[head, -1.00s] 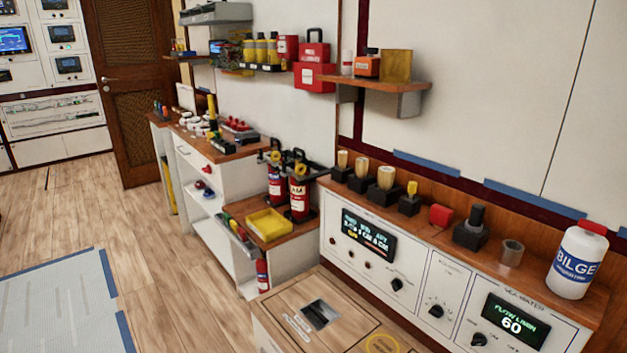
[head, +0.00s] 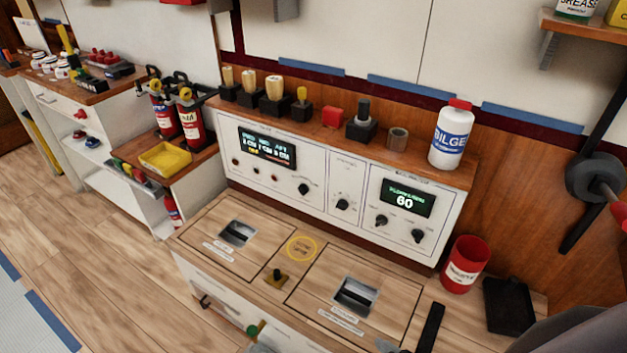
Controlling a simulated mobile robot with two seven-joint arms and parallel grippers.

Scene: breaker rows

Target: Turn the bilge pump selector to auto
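A white control panel (head: 326,220) stands along the back of the wooden counter, with black rotary knobs on its face. One knob (head: 304,189) is beside the left display (head: 267,149). Another knob (head: 343,204) is on the narrow middle section. Two more knobs, a left one (head: 381,220) and a right one (head: 418,236), sit under the green display reading 60 (head: 407,198). The labels are too small to read, so I cannot tell which knob is the bilge pump selector or where it points.
A white BILGE bottle (head: 450,138) stands on the panel's top ledge with several levers. A red can (head: 463,265) and a black box (head: 509,305) stand right of the panel. A small lever (head: 276,278) rises from the counter. The wooden floor at left is open.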

